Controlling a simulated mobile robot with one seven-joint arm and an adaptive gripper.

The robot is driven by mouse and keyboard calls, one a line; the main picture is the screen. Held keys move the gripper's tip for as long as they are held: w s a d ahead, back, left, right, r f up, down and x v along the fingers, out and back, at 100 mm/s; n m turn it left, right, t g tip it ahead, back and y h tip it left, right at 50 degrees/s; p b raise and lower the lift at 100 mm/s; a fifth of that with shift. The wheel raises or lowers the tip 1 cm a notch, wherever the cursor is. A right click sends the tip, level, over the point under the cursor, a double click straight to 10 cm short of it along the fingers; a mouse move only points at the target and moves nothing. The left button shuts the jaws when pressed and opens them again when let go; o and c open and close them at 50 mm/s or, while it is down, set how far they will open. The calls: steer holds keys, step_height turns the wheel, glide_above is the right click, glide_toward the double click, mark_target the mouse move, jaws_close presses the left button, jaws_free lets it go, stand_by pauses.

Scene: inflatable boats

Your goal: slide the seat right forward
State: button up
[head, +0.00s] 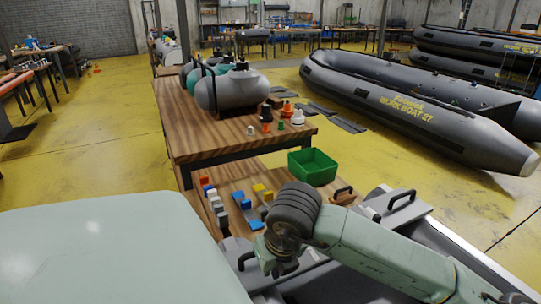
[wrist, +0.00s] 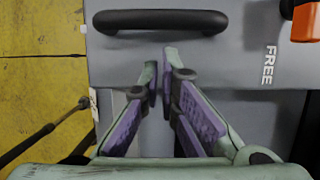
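In the wrist view a flat grey panel, which looks like a boat seat (wrist: 225,62), fills the upper part. In the head view my gripper (head: 280,266) is over the near boat, partly hidden by my wrist. A grey seat with a black handle (head: 401,197) lies to its right. Which seat the wrist view shows is unclear.
An orange part (wrist: 306,22) sits at the panel's right edge. A wooden table (head: 185,130) holds grey tanks and small parts. A green bin (head: 312,166) and coloured blocks stand on the lower bench. Large grey boats (head: 400,100) lie beyond; yellow floor (head: 90,150) is open at left.

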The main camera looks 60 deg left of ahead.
steer(key=shift+f, duration=0.55)
steer(key=shift+w+a+b, duration=0.15)
steer(key=shift+a+b, duration=0.95)
steer(key=shift+a, duration=1.6)
steer(key=shift+d+b, duration=0.35)
steer(key=shift+d, duration=0.8)
step_height(320, 180, up, 9)
steer(key=p, duration=0.4)
steer(key=shift+a+r, duration=0.15)
steer(key=shift+r, duration=0.05)
